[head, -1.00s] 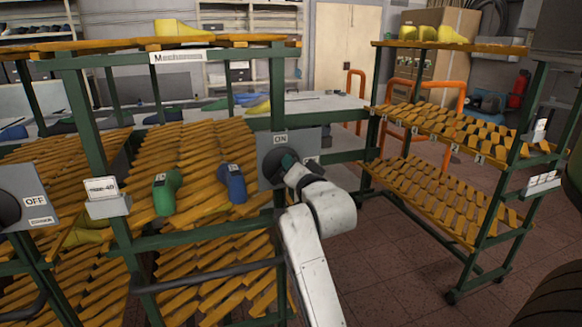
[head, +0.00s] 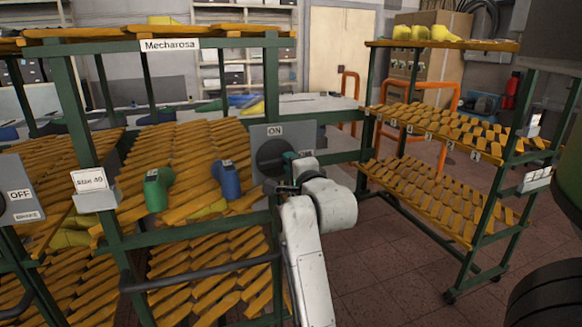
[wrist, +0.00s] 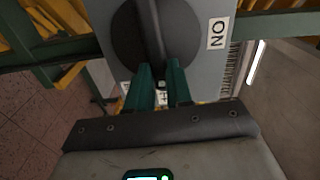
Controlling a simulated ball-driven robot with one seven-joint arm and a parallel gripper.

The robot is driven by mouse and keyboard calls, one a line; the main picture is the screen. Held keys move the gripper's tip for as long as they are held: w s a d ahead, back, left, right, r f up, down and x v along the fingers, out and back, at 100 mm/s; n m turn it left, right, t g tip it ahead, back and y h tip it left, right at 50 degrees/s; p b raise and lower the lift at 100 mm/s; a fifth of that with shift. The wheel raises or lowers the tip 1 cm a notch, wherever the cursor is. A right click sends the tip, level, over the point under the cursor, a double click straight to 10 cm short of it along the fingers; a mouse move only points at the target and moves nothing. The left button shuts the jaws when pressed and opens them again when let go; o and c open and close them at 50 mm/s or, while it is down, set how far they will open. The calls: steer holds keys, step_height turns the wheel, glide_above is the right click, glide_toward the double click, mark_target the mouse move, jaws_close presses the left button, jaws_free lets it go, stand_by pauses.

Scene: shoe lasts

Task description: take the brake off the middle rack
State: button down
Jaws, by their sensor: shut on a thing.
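The middle rack (head: 82,110) is a green frame with slanted yellow slats and a "Mecharosa" sign. Its grey brake plate (head: 310,134) on the right post has an ON label (head: 275,131), which also shows in the wrist view (wrist: 218,33). A round dark knob (head: 270,158) with a raised ridge sits on the plate; the wrist view shows the ridge (wrist: 150,30) running down between my fingers. My gripper (wrist: 161,78) has green fingers and is shut on the knob's ridge. In the head view my gripper (head: 289,160) covers the knob's lower right edge.
A green last (head: 157,190) and a blue last (head: 229,180) stand on the slats left of the knob. An OFF brake plate (head: 18,192) is at far left. Another rack (head: 490,205) stands at the right, with open tiled floor (head: 385,270) between.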

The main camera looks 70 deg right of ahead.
steer(key=shift+f+m, duration=0.15)
steer(key=shift+m, duration=0.35)
steer(key=c, duration=1)
jaws_free()
steer(key=shift+s+a, duration=0.1)
steer(key=shift+v, duration=5.3)
